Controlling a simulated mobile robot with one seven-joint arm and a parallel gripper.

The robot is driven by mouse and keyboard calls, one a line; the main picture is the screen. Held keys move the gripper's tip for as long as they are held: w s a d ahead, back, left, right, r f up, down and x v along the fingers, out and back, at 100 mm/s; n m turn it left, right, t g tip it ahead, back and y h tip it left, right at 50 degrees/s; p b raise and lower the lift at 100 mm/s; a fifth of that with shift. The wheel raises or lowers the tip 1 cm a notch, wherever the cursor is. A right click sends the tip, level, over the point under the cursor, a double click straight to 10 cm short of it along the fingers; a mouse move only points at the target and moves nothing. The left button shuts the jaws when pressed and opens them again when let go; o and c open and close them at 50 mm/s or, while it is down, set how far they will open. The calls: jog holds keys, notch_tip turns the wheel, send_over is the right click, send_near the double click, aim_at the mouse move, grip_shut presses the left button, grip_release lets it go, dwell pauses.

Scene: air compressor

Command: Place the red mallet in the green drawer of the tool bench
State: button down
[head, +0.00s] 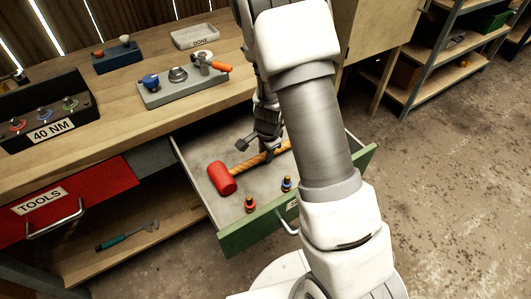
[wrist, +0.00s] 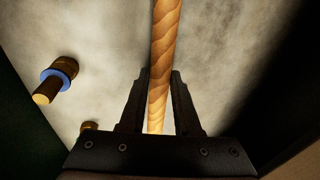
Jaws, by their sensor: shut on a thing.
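The red mallet (head: 222,178) has a red head and a wooden handle. In the head view it is inside the open green drawer (head: 236,237), with its head toward the left and its handle running up to the right. My gripper (head: 268,150) is over the drawer, at the handle. In the wrist view the mallet's handle (wrist: 164,60) runs between the two fingers of my gripper (wrist: 160,85), which is shut on it. The mallet's head is out of the wrist view. I cannot tell whether the handle touches the drawer floor.
Two small fittings, one with a red ring (head: 250,204) and one with a blue ring (head: 287,184), stand in the drawer near its front. The blue-ringed one also shows in the wrist view (wrist: 62,75). A closed red drawer (head: 90,190) is at the left. The benchtop (head: 110,120) lies behind.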

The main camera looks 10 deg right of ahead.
jog(key=c, duration=0.6)
grip_release()
jog(key=s+a+r+n+t+y+p, duration=0.1)
jog(key=s+r+n+p, duration=0.3)
jog(key=r, duration=1)
jog(key=s+a+r+n+y+p, duration=0.1)
jog(key=s+a+r+n, duration=0.15)
jog(key=s+r, duration=0.75)
jog(key=s+d+r+n, duration=0.1)
jog(key=s+r+n, duration=0.1)
jog(key=r, duration=0.2)
jog(key=s+d+r+n+t+h, duration=0.1)
jog(key=s+r+n, duration=0.2)
jog(key=r, duration=0.1)
jog(key=s+d+r+n+t+h, duration=0.1)
jog(key=s+r+n, duration=0.2)
jog(key=r, duration=0.1)
jog(key=shift+d+r, duration=0.15)
jog(key=shift+d, duration=0.05)
